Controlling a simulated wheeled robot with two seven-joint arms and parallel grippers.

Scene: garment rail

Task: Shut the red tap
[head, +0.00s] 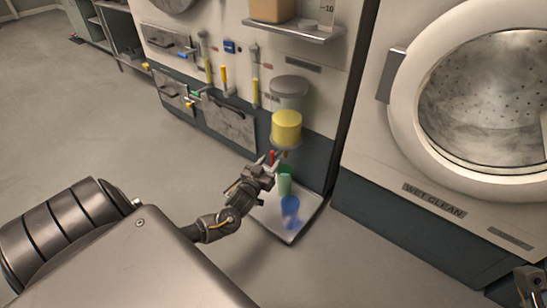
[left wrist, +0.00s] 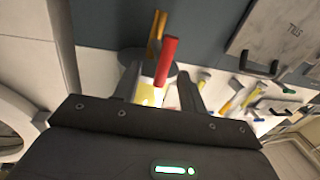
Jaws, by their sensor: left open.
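The red tap (head: 271,157) shows as a small red lever under the yellow tank (head: 286,130) on the wall panel. In the left wrist view the red lever (left wrist: 166,62) stands between the two fingers, nearer the camera than an orange lever (left wrist: 157,28). My left gripper (head: 268,168) is open at the red lever; the fingers (left wrist: 160,92) lie to either side of it, and I cannot tell whether they touch it. At the lower right edge, a dark part that looks like my right gripper (head: 530,284) is cut off by the frame.
A washing machine (head: 420,185) stands to the right. Drawers and hanging tools line the panel to the left. The floor at left is clear.

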